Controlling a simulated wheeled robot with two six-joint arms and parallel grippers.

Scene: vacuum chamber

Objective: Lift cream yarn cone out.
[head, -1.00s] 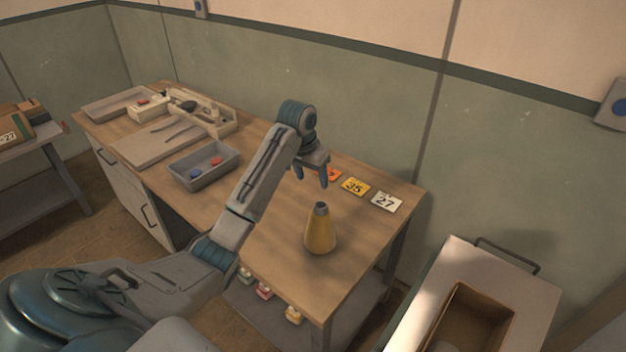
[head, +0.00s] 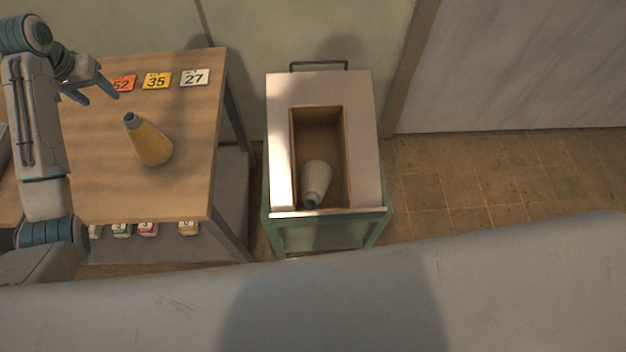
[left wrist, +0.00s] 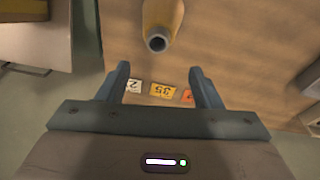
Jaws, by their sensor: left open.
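The cream yarn cone (head: 317,179) is pale and lies in the brown recess of a cart (head: 279,150), near the recess's front end, its narrow grey tip toward the front edge. My left gripper (head: 100,90) is open and empty above the wooden table, left of the cart and well away from the cream cone. In the left wrist view its two fingers (left wrist: 161,85) are spread with nothing between them. My right gripper is in neither view.
A yellow cone (head: 151,142) stands on the wooden table (head: 95,190), close to my left gripper; it also shows in the left wrist view (left wrist: 162,18). Number cards 52, 35 (head: 157,81) and 27 (head: 194,78) lie at the table's back. The cart has a rear handle (head: 318,65).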

